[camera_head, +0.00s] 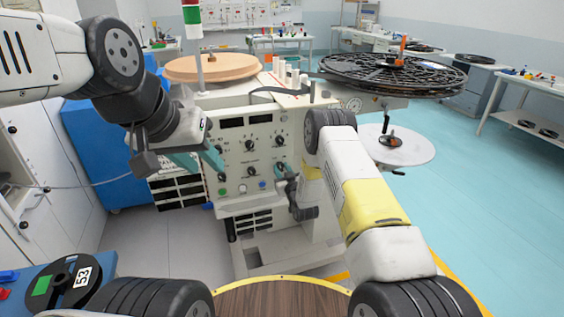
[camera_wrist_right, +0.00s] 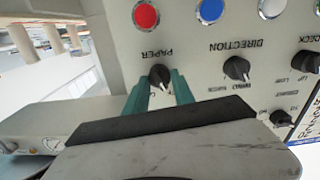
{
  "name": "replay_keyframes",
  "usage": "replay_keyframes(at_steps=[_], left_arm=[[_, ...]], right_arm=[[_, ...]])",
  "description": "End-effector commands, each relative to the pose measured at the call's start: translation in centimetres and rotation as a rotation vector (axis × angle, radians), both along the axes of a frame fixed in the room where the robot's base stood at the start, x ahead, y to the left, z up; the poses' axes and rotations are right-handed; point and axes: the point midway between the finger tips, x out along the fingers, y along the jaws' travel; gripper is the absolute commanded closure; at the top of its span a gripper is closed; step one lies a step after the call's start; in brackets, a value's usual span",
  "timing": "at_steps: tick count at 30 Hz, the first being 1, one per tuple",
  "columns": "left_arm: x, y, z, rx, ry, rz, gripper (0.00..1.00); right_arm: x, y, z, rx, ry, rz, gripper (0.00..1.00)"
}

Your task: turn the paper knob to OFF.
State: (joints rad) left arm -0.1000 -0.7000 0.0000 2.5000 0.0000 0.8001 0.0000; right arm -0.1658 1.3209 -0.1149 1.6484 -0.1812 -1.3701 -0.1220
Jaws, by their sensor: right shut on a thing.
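The paper knob (camera_wrist_right: 159,74) is a small black knob under the upside-down word PAPER in the right wrist view. My right gripper (camera_wrist_right: 160,88) has its two teal fingers on either side of it and is shut on it. The knob's pale pointer mark shows between the fingers, but I cannot read any ON or OFF label beside it. In the head view my right gripper (camera_head: 281,170) is at the right side of the control panel (camera_head: 235,160) and hides the knob. My left gripper (camera_head: 200,163) is open and empty in front of the panel's left edge.
In the right wrist view the direction knob (camera_wrist_right: 236,69) is right of the paper knob, and a red button (camera_wrist_right: 145,15) and a blue button (camera_wrist_right: 209,10) are above. In the head view a wooden disc (camera_head: 212,67) and a black reel (camera_head: 393,74) top the machine.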

Motion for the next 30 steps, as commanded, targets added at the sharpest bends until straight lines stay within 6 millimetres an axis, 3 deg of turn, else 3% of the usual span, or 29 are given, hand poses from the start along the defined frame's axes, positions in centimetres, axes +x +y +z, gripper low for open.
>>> replay_keyframes(at_steps=[9, 24, 25, 28, 30], left_arm=[[0.00, 0.00, 0.00, 0.000, 0.000, 0.000, 0.64], [0.00, 0.00, 0.00, 0.000, 0.000, 0.000, 0.64], [0.00, 0.00, 0.00, 0.000, 0.000, 0.000, 0.64], [0.00, 0.00, 0.00, 0.000, 0.000, 0.000, 0.64], [0.00, 0.00, 0.00, 0.000, 0.000, 0.000, 0.64]], right_arm=[[-0.05, 0.02, -0.08, -0.105, -0.032, 0.000, 1.00], [-0.05, -0.01, -0.09, -0.124, -0.038, 0.000, 1.00], [-0.05, 0.00, -0.09, -0.124, -0.038, 0.000, 0.68], [-0.05, 0.00, -0.09, -0.124, -0.038, 0.000, 0.48], [-0.04, 0.01, -0.07, -0.123, -0.039, 0.000, 0.48]])
